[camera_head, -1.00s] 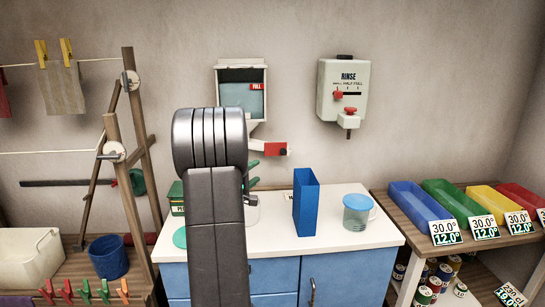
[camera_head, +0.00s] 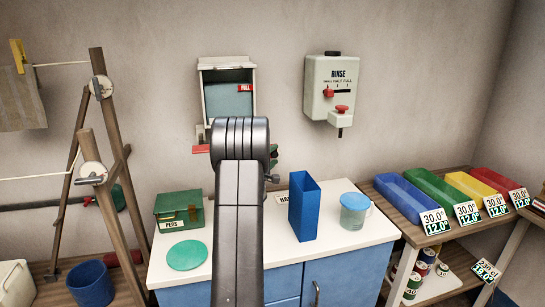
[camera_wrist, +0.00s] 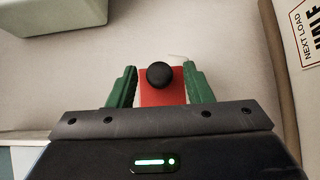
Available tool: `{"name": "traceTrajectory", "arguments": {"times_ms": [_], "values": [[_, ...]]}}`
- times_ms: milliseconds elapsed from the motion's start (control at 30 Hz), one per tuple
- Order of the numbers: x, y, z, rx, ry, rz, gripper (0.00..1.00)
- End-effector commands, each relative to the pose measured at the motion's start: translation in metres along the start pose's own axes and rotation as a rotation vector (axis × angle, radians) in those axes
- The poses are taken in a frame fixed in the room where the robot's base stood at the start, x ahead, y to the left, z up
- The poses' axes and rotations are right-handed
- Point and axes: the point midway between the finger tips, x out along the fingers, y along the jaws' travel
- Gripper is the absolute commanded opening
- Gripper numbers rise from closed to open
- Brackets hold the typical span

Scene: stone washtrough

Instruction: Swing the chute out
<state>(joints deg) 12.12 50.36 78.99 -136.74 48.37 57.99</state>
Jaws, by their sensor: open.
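In the wrist view a red piece with a black round knob (camera_wrist: 160,75) shows between the two green fingers of my gripper (camera_wrist: 160,88). The fingers are open, one on each side of the red piece; I cannot tell if either touches it. In the head view my arm hides most of the gripper and the area under the box. A flat red strip (camera_head: 201,149) shows left of my arm; I cannot tell if it belongs to the chute.
The RINSE dispenser (camera_head: 337,90) hangs to the right. A wooden drying frame (camera_head: 110,150) stands left.

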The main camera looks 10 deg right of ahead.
Motion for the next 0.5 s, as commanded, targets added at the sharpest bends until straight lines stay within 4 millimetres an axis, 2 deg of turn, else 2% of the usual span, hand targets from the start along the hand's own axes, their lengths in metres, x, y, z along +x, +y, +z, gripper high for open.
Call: {"name": "traceTrajectory", "arguments": {"times_ms": [67, 200, 300, 500], "values": [[-0.0001, 0.0002, 0.0001, 0.0, 0.0, 0.0, 0.44], [-0.0002, 0.0003, 0.0001, 0.0, 0.0, 0.0, 0.16], [-0.0003, 0.0003, 0.0001, 0.0, 0.0, 0.0, 0.0], [-0.001, -0.0002, 0.0001, 0.001, -0.004, 0.001, 0.0]]}}
